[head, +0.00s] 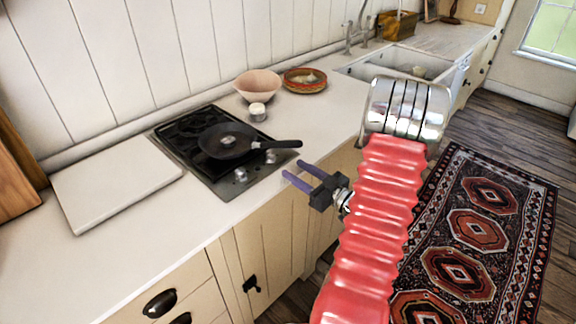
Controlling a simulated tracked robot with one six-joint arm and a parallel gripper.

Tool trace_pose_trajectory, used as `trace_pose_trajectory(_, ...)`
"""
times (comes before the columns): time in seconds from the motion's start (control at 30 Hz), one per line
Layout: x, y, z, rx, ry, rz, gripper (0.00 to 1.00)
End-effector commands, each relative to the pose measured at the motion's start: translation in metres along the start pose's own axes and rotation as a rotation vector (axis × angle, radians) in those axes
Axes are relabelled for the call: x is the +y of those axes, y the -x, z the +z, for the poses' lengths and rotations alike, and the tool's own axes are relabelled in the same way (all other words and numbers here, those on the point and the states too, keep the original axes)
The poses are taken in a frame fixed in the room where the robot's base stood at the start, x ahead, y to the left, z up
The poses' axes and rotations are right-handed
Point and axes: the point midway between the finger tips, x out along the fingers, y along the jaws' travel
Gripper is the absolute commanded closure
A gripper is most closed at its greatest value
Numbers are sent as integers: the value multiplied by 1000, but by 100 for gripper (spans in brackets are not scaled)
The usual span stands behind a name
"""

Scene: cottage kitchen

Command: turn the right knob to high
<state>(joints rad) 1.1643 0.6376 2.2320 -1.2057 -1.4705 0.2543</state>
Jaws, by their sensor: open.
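The black gas hob (182,143) is set into the white worktop. Two silver knobs sit along its near edge: the left knob (240,174) and the right knob (270,156). The right knob is just below the pan handle in the picture, and its pointer setting is too small to read. A dark frying pan (222,142) stands on the hob with its handle reaching right, over the hob's edge. My gripper (293,169) has its two purple fingers apart and empty. It points left toward the hob, to the right of the right knob and apart from it.
A white board (115,183) lies left of the hob. A small white-topped jar (257,112), a pink bowl (257,84) and a patterned dish (305,80) stand behind. The worktop front (200,232) is clear. Cupboard handles (251,284) stick out below.

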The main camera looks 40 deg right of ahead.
Motion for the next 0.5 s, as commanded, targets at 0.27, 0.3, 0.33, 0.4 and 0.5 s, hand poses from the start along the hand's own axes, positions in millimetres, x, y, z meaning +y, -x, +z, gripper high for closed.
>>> trace_pose_trajectory(0.27, 1, 31, 0, 0, 0, 3, 57)
trace_pose_trajectory(0.3, 0, 33, 0, 0, 0, 2, 57)
trace_pose_trajectory(0.33, 0, 34, 0, 0, 0, 1, 57)
trace_pose_trajectory(0.4, 0, 35, 0, 0, 0, 0, 57)
trace_pose_trajectory(0.5, 0, 35, 0, 0, 0, 0, 57)
